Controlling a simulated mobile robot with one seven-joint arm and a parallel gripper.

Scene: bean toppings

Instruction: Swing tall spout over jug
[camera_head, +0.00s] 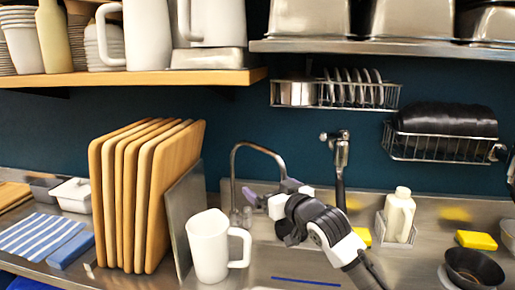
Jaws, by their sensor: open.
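The white jug (208,249) stands upright on the steel counter, its handle to the right. The tall spout (234,168) is a thin, grey metal arch just behind the jug. Its left leg comes down behind the jug's handle side. Its right end goes down behind my gripper (262,203), so that part is hidden. My gripper is at the spout's right side, above and right of the jug's handle. It is open, but its fingers are small and partly covered by my black and white wrist; I cannot tell whether they touch the spout.
Upright wooden boards (140,195) and a steel sheet (186,220) stand close left of the jug. A second metal fixture (340,155) rises behind my arm. A white bottle (399,215), yellow sponge (477,240) and dark bowl (473,268) are to the right. Shelves hang above.

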